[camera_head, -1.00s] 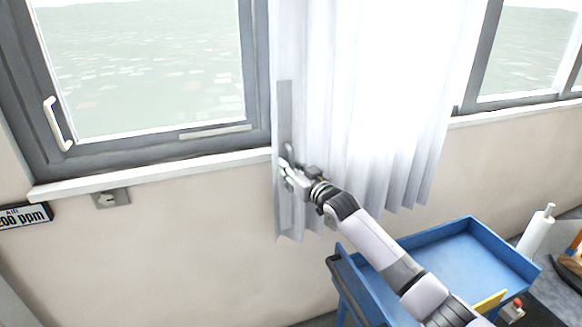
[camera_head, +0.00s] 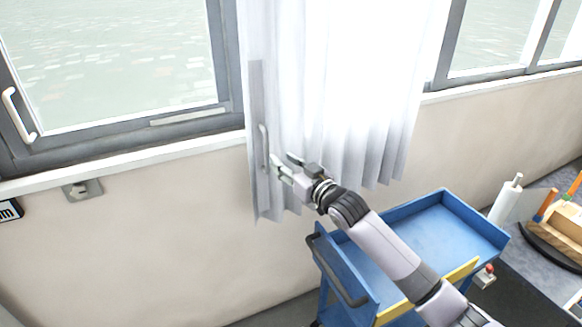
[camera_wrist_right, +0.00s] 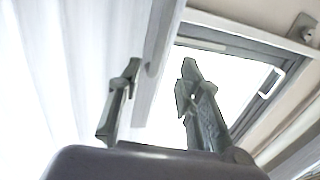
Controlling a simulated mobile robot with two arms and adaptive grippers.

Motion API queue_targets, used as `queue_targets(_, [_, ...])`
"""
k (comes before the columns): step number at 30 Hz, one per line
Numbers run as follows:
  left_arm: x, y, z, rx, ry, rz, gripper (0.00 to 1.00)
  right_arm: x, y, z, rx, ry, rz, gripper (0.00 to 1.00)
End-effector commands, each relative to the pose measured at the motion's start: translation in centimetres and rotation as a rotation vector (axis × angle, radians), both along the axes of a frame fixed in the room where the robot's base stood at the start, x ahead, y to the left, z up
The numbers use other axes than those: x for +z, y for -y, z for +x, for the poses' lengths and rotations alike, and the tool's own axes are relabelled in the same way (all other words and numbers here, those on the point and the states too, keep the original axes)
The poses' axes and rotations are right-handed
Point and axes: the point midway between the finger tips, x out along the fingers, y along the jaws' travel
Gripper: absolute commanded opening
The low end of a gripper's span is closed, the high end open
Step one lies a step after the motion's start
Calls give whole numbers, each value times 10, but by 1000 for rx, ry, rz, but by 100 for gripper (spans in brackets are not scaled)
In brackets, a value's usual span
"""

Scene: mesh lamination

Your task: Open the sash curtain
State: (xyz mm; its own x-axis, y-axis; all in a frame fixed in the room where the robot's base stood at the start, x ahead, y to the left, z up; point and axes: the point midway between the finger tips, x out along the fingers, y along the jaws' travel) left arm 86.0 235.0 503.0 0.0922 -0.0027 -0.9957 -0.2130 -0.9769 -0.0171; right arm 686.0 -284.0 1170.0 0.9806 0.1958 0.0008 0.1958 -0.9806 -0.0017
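The white sash curtain (camera_head: 345,90) hangs bunched in pleats between two windows in the head view. A grey strip (camera_head: 257,110) with a slim upright handle (camera_head: 264,145) runs along its left edge. My right gripper (camera_head: 284,160) is open and empty, in front of the curtain just right of the handle's lower end. In the right wrist view its two fingers (camera_wrist_right: 160,80) are spread apart, with the grey strip (camera_wrist_right: 163,45) behind the gap and curtain folds (camera_wrist_right: 85,65) to the left. Contact with the curtain cannot be told. My left gripper is not in view.
The left window (camera_head: 110,65), with a white handle (camera_head: 18,115), is uncovered. Another window (camera_head: 495,40) is at the right. A blue cart (camera_head: 435,235) stands below the curtain, partly under my arm. A paper roll (camera_head: 505,200) stands to its right.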

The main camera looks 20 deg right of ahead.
Motion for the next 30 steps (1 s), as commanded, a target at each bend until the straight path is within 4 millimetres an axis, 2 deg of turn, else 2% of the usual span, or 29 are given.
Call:
queue_targets(3, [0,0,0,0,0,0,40,-1,3,-15,0,-2,1,33])
queue_targets(6, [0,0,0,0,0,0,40,-1,5,-22,-1,-1,1,33])
queue_targets(23, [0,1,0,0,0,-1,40,-2,4,-25,0,-5,0,33])
queue_targets(26, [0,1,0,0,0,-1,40,-19,-4,-33,2,-47,-8,33])
queue_targets(29, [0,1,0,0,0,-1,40,-58,-23,-56,3,-154,-32,33])
queue_targets(30, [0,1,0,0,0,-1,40,-78,-31,-70,3,-213,-48,33])
